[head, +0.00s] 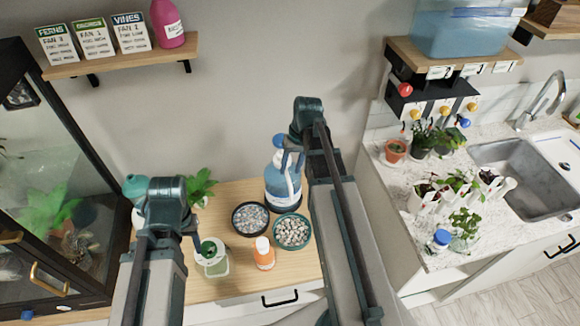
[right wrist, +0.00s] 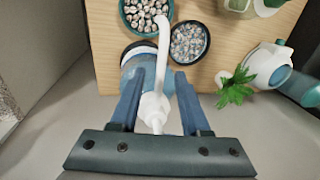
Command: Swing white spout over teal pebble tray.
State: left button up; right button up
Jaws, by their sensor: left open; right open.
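A blue bottle (head: 281,190) with a white pump top stands on the wooden counter behind the teal pebble tray (head: 292,231). In the right wrist view its white spout (right wrist: 164,50) reaches between the teal tray (right wrist: 145,28) and a dark tray of grey pebbles (right wrist: 188,42); its tip overlaps the teal tray's right edge there. My right gripper (right wrist: 159,74) is open, its fingers on either side of the pump; I cannot tell whether they touch it. It also shows in the head view (head: 290,160). My left gripper (head: 193,228) is open and empty near a green-capped jar (head: 214,262).
An orange bottle (head: 264,254) stands in front of the trays. A leafy plant (head: 201,184) is behind my left gripper. A glass cabinet (head: 60,190) borders the left side; a sink counter (head: 398,185) with potted plants is at right.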

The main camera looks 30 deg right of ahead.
pick_arm(q)
notch_tip(320, 180, up, 12)
jog(key=p, duration=1)
jog(key=shift+f+p, duration=0.25)
jog(key=shift+p, duration=0.05)
pick_arm(e)
notch_tip(320, 180, up, 12)
jog(key=d, duration=0.2)
jog(key=shift+s+f, duration=0.25)
jog(key=shift+d, duration=0.1)
pick_arm(q)
notch_tip(320, 180, down, 18)
jog(key=b, duration=1.8)
pick_arm(e)
jog(key=s+a+f+n+h, duration=0.1)
jog(key=s+a+f+n, duration=0.2)
jog(key=s+a+f, duration=0.3)
jog(key=s+a+f+n+h, duration=0.2)
jog(key=s+a+f, duration=0.3)
jog(key=a+f, duration=0.7)
jog(key=a+n, duration=0.1)
jog(key=a, duration=0.7)
jog(key=shift+s+n+g, duration=0.3)
jog(key=shift+s, duration=0.1)
